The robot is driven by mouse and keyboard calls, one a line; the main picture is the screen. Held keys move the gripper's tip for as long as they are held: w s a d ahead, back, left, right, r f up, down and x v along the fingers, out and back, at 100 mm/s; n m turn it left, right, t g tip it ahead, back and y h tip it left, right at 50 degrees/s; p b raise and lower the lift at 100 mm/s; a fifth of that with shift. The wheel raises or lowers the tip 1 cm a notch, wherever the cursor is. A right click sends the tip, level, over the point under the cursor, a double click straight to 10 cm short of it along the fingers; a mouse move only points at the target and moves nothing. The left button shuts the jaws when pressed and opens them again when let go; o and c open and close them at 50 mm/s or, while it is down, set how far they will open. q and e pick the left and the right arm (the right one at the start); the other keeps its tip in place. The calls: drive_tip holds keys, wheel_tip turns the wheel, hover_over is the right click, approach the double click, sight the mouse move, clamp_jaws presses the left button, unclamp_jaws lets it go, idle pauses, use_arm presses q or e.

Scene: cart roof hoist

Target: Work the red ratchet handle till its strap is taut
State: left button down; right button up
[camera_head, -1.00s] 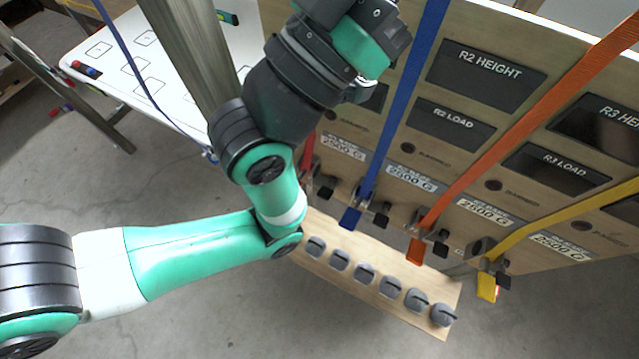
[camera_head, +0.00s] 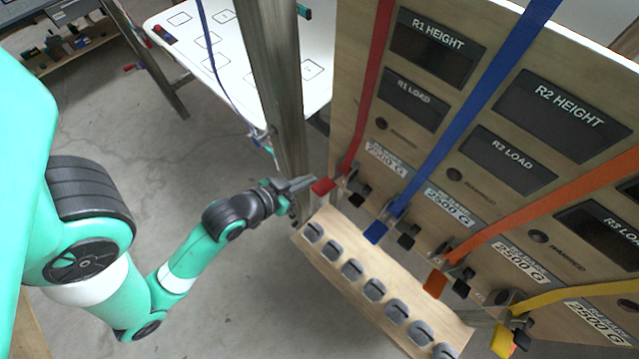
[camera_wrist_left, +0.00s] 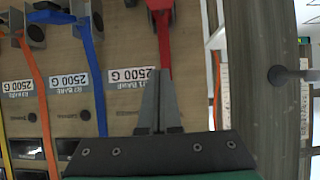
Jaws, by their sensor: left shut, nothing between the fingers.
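The red ratchet handle (camera_head: 323,187) sits at the foot of the red strap (camera_head: 371,85), low on the left end of the wooden panel. The red strap runs up the panel and looks straight. My left gripper (camera_head: 311,181) is shut and empty, its fingertips close beside the red handle; I cannot tell whether they touch it. In the left wrist view the closed fingertips (camera_wrist_left: 158,75) lie in front of the red strap (camera_wrist_left: 164,48), with the red handle (camera_wrist_left: 159,5) cut off at the top edge. My right gripper is not in view.
The blue handle (camera_head: 375,232), orange handle (camera_head: 436,284) and yellow handle (camera_head: 503,342) follow along the panel. A wooden shelf (camera_head: 313,262) with several grey weights (camera_head: 351,269) lies below. A metal post (camera_head: 281,100) stands left of the red strap, near the gripper.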

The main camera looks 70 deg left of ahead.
use_arm(q)
drive_tip(key=shift+s+f+g, duration=0.3)
drive_tip(key=shift+s+f, duration=0.45)
drive_tip(key=shift+s, duration=0.15)
drive_tip(key=b, duration=0.2)
hover_over(320, 188)
drive_tip(key=f, duration=0.5)
drive_tip(key=shift+w+a+f, duration=0.1)
drive_tip(key=shift+w+a, duration=0.1)
drive_tip(key=shift+w, duration=0.1)
drive_tip(key=shift+s+d+f, duration=0.1)
drive_tip(key=shift+s+f, duration=0.1)
drive_tip(key=shift+f, duration=0.85)
drive_tip(key=shift+s+d+f, duration=0.1)
drive_tip(key=shift+s+f, duration=0.05)
drive_tip(key=shift+f, duration=0.85)
drive_tip(key=shift+b, duration=0.3)
